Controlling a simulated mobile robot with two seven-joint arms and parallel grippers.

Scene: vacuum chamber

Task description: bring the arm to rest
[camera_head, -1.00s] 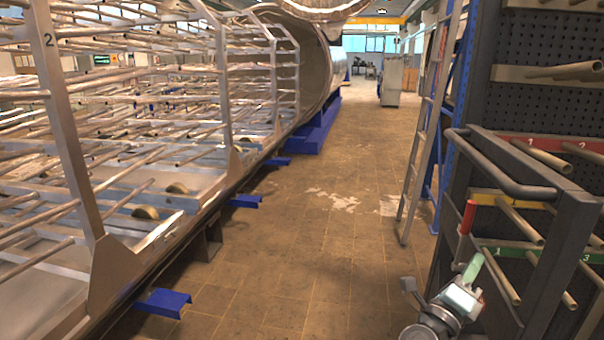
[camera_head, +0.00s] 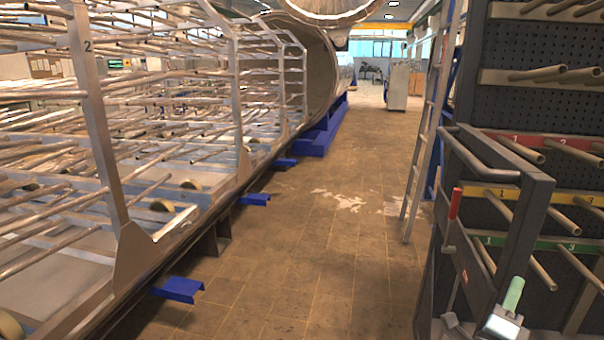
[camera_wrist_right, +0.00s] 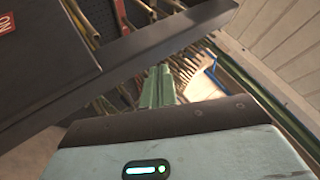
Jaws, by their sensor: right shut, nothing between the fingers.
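My right gripper (camera_head: 514,292) shows at the lower right of the head view, with pale green fingers and a light housing below them. In the right wrist view its two green fingers (camera_wrist_right: 158,87) are together with nothing between them. It is in front of the dark cart with the pegboard rack, low down; I cannot tell the exact gap. My left gripper is in neither view.
A dark cart (camera_head: 527,215) with a red handle and pegs stands close at the right. A ladder (camera_head: 422,150) leans behind it. A metal rod frame (camera_head: 97,140) fills the left, with blue feet (camera_head: 180,289) reaching onto the floor. The tiled aisle (camera_head: 320,240) between is clear.

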